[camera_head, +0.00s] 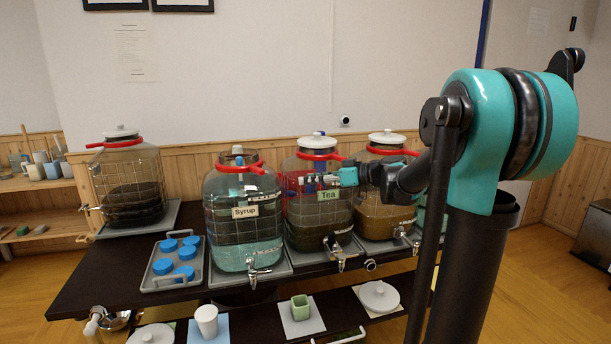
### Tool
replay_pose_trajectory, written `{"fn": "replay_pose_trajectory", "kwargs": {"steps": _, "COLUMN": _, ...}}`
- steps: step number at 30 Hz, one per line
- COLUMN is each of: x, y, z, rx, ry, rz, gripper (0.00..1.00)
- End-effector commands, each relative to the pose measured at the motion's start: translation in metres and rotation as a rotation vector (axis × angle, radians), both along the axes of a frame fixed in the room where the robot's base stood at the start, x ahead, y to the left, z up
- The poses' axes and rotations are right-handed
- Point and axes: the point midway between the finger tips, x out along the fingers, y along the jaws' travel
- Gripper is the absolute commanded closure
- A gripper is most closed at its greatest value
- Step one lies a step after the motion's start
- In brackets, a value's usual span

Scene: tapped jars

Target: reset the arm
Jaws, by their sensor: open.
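My arm reaches in from the right, and my gripper (308,184) is at its end, in front of the upper part of the jar labelled "Tea" (328,222). The gripper is small in this view and its jaws are open, with nothing seen held. It overlaps the jar in the picture; I cannot tell how far apart they are. The jar labelled "Syrup" (244,228) stands just left of the gripper. A third jar with brown liquid (384,219) stands to the right, partly behind my arm.
Another jar (130,190) stands at the table's left end. A grey tray (152,284) of blue lids lies on the dark table (100,270). A white cup (207,320), a green cup (300,307) and a white lid (379,296) sit on a lower front surface. Metal taps stick out forward.

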Motion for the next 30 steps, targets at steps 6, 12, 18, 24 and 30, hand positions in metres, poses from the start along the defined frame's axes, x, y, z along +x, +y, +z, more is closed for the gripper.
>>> {"fn": "replay_pose_trajectory", "kwargs": {"steps": 6, "x": -0.048, "y": -0.004, "z": -0.061, "rx": -0.134, "ry": 0.199, "rz": -0.064, "gripper": 0.57}}
{"fn": "replay_pose_trajectory", "kwargs": {"steps": 12, "x": -0.122, "y": -0.033, "z": -0.149, "rx": -0.334, "ry": 0.463, "rz": -0.243, "gripper": 0.57}}
{"fn": "replay_pose_trajectory", "kwargs": {"steps": 18, "x": -0.207, "y": -0.094, "z": -0.235, "rx": -0.537, "ry": 0.680, "rz": -0.562, "gripper": 0.57}}
{"fn": "replay_pose_trajectory", "kwargs": {"steps": 24, "x": -0.264, "y": -0.150, "z": -0.280, "rx": -0.646, "ry": 0.754, "rz": -0.846, "gripper": 0.57}}
{"fn": "replay_pose_trajectory", "kwargs": {"steps": 30, "x": -0.281, "y": -0.171, "z": -0.291, "rx": -0.672, "ry": 0.763, "rz": -0.955, "gripper": 0.57}}
